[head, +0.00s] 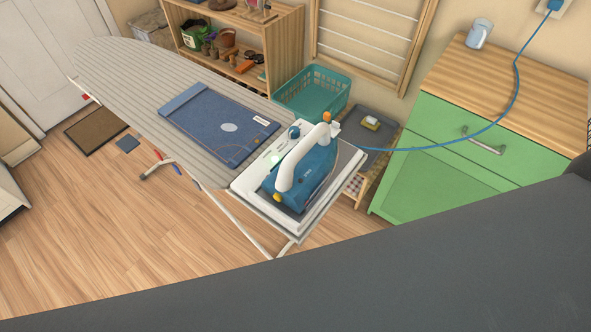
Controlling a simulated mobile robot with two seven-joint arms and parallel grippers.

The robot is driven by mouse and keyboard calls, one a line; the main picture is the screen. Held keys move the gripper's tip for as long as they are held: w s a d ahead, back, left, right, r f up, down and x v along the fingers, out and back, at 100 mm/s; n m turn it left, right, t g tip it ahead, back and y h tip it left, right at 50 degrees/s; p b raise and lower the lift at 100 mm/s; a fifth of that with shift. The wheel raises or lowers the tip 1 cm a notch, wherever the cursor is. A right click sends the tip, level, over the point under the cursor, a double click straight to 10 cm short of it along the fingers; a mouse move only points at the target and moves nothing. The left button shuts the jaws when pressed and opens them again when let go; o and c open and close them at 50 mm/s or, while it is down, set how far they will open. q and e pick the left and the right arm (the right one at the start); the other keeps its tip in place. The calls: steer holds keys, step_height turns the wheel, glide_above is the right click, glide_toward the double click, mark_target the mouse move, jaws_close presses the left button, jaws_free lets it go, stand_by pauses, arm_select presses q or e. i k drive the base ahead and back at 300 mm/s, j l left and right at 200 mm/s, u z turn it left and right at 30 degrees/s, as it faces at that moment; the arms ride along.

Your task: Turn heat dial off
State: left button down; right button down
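A blue and white iron (312,172) rests on a white stand (246,185) at the near right end of the striped ironing board (130,72). A blue round knob (294,131) shows at the back left of the stand, near a pale green glowing spot (276,157). An orange part (326,117) is at the far end of the iron's handle, and a small yellow part (277,197) is at its near end. I cannot tell for sure which of these is the heat dial, nor read any setting. Neither gripper is in view.
A folded blue cloth (215,120) lies on the board. A blue cord (450,143) runs from the iron past the green cabinet (440,185) to the wall. A teal basket (312,92) and a shelf (250,40) stand behind. A large dark shape crosses the bottom foreground.

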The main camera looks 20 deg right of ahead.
mark_target(294, 132)
steer(key=z, duration=1.6)
steer(key=k, duration=0.6)
